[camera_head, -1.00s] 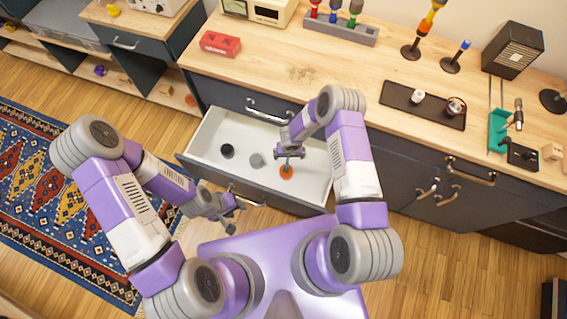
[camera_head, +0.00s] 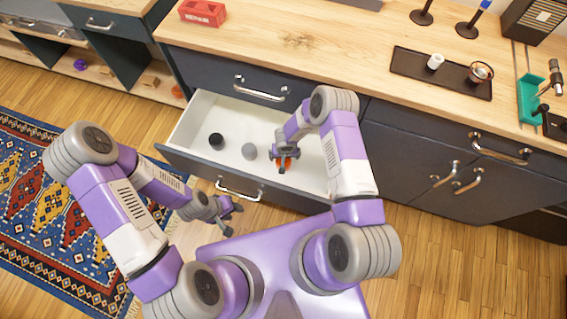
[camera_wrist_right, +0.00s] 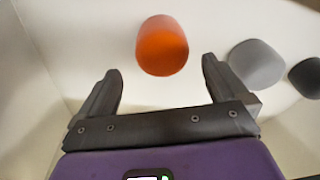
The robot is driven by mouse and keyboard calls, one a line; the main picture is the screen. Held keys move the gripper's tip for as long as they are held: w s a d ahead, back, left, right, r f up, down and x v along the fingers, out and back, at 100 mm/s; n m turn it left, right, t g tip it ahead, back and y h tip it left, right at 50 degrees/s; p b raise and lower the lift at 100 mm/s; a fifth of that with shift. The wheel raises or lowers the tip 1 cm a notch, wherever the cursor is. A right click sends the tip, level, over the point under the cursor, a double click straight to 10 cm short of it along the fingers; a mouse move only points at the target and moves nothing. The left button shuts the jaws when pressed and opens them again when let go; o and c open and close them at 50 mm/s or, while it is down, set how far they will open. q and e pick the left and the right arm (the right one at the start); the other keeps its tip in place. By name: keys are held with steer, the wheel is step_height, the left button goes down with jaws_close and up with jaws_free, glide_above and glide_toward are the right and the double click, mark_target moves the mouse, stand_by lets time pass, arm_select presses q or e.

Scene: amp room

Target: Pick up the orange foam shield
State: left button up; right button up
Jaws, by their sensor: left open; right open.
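The orange foam shield (camera_wrist_right: 162,46) is a rounded orange piece on the white floor of the open drawer. In the head view it shows partly behind my right gripper (camera_head: 282,161). In the right wrist view my right gripper (camera_wrist_right: 160,82) is open. The shield lies ahead of the gap between its fingers, with nothing between them. My left gripper (camera_head: 230,212) is open and empty, outside the drawer at its front left.
A grey foam piece (camera_wrist_right: 256,64) and a black one (camera_wrist_right: 308,77) lie beside the orange one in the drawer (camera_head: 190,158). The wooden counter (camera_head: 330,50) is above, with a red box (camera_head: 203,12) and a dark tray (camera_head: 415,75).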

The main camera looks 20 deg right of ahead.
steer(key=f, duration=0.2)
steer(key=f+b, duration=0.1)
steer(key=f, duration=0.1)
steer(key=f+b, duration=0.1)
steer(key=f, duration=0.1)
steer(key=shift+w+a+f, duration=0.15)
steer(key=shift+w+f, duration=0.1)
steer(key=shift+w, duration=0.05)
steer(key=shift+c, duration=0.2)
steer(key=c, duration=1)
steer(key=shift+r, duration=0.1)
step_height(320, 180, up, 10)
steer(key=p, duration=0.3)
